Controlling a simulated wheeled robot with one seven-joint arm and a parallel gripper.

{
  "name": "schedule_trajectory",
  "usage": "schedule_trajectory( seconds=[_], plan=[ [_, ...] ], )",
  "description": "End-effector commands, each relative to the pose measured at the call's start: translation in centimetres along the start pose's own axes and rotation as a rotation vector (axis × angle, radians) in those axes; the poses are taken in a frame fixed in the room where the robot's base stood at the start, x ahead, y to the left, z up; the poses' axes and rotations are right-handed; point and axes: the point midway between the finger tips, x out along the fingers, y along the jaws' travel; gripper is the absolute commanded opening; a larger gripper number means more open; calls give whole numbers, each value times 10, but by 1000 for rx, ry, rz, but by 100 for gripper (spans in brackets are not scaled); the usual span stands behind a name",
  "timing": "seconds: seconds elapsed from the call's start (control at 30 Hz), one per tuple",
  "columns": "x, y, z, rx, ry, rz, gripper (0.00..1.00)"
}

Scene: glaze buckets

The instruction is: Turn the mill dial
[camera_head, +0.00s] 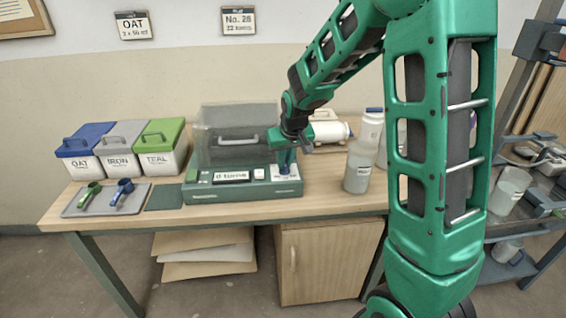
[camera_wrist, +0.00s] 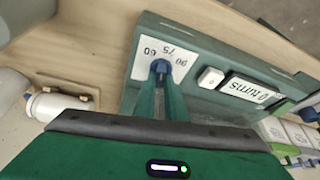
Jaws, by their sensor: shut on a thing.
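The mill (camera_head: 240,190) is a green box on the table with a grey hood and handle (camera_head: 238,138) on top. Its dial (camera_wrist: 160,67) is a small blue knob on a white plate (camera_wrist: 146,56) marked 60, 75 and 90. The plate also shows at the mill's right end in the head view (camera_head: 284,172). My gripper (camera_wrist: 162,77) reaches the dial, its green fingers shut on the knob. In the head view my gripper (camera_head: 286,165) comes down from above onto the plate. The mill's display (camera_wrist: 248,92) reads 0 turns, with a white button (camera_wrist: 210,78) beside it.
Bins with blue (camera_head: 84,138), grey (camera_head: 122,136) and green (camera_head: 162,132) lids stand left. A tray (camera_head: 105,204) holds two scoops. A shelf rack (camera_head: 520,190) stands far right.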

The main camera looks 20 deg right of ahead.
Motion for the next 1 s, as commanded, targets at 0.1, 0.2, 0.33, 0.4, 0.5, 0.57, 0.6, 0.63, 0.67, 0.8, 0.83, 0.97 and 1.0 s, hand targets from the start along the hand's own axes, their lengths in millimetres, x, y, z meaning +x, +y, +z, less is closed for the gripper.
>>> schedule_trajectory(
  seconds=[0.1, 0.2, 0.33, 0.4, 0.5, 0.57, 0.6, 0.63, 0.67, 0.8, 0.83, 0.97, 1.0],
  plan=[
    [-1, 1, -3, -98, 7, -43, 0],
    [-1, 1, -3, -186, 7, -80, 0],
    [-1, 2, -3, -295, 7, -124, 0],
    [-1, 2, -3, -350, 8, -146, 0],
    [-1, 2, -4, -423, 7, -175, 0],
    [-1, 2, -4, -461, 8, -191, 0],
    [-1, 2, -4, -485, 8, -200, 0],
    [-1, 2, -4, -501, 8, -208, 0],
    [0, 2, -4, -517, 7, -214, 0],
    [0, 2, -4, -576, 7, -237, 0],
    [0, 2, -4, -585, 7, -241, 0],
    [-1, 2, -4, -616, 8, -254, 0],
    [-1, 2, -4, -623, 8, -256, 0]
  ],
)
